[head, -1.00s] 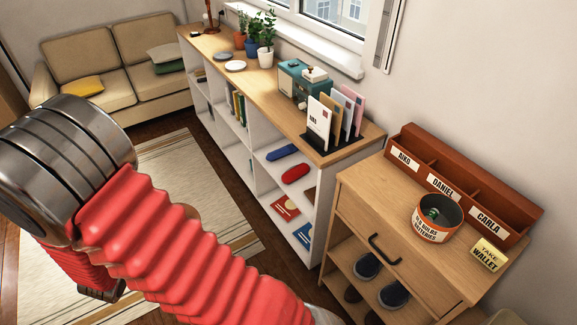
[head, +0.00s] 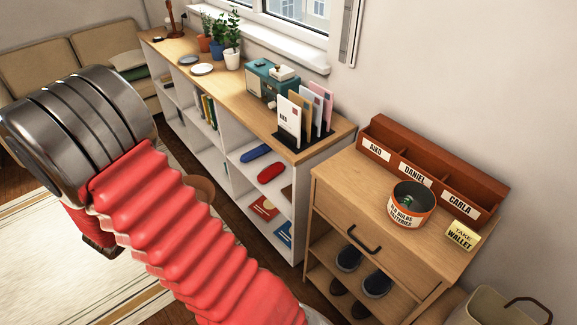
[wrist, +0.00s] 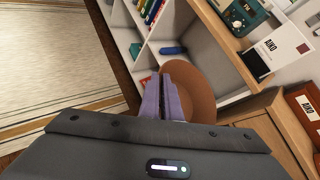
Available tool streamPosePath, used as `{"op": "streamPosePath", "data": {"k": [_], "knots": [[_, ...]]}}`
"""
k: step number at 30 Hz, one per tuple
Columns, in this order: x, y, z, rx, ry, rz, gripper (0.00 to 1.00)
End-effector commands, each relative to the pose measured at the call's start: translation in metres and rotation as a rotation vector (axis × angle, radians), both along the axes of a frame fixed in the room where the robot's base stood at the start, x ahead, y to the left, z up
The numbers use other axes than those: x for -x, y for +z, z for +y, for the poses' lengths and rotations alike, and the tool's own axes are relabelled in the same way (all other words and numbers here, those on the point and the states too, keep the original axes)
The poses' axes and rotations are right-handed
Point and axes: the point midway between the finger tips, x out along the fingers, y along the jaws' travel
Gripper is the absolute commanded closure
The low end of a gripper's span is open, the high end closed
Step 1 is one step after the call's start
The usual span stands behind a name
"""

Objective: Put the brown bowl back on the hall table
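The brown bowl (wrist: 200,92) shows in the wrist view just beyond my gripper (wrist: 166,92). Its two pale purple fingers are close together at the bowl's left edge, with the rim between them, and cover part of it. In the head view, a sliver of the bowl (head: 201,188) shows behind my red-sleeved arm, which hides the fingers. The hall table (head: 345,184) is the small wooden one with a drawer, at the right. The bowl is held left of it, apart from its top.
On the hall table stand a tin of old bulbs and batteries (head: 412,212), a named wooden organizer (head: 432,172) and a wallet sign (head: 462,236). Its front left top is clear. A long shelf (head: 222,75) adjoins it; a basket (head: 490,308) stands lower right.

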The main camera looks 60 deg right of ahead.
Motion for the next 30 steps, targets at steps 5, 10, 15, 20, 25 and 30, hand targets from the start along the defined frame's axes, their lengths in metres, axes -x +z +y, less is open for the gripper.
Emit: {"op": "streamPosePath", "data": {"k": [5, 10, 15, 20, 25, 30], "knots": [[0.024, 0.016, -0.063, 0.010, -0.125, 0.012, 1.00], [0.054, 0.030, -0.118, 0.015, -0.239, 0.027, 1.00], [0.089, 0.045, -0.169, 0.017, -0.351, 0.044, 1.00], [0.129, 0.059, -0.214, 0.016, -0.457, 0.059, 1.00], [0.177, 0.073, -0.256, 0.010, -0.567, 0.075, 1.00], [0.230, 0.088, -0.293, 0.001, -0.677, 0.091, 1.00]]}}
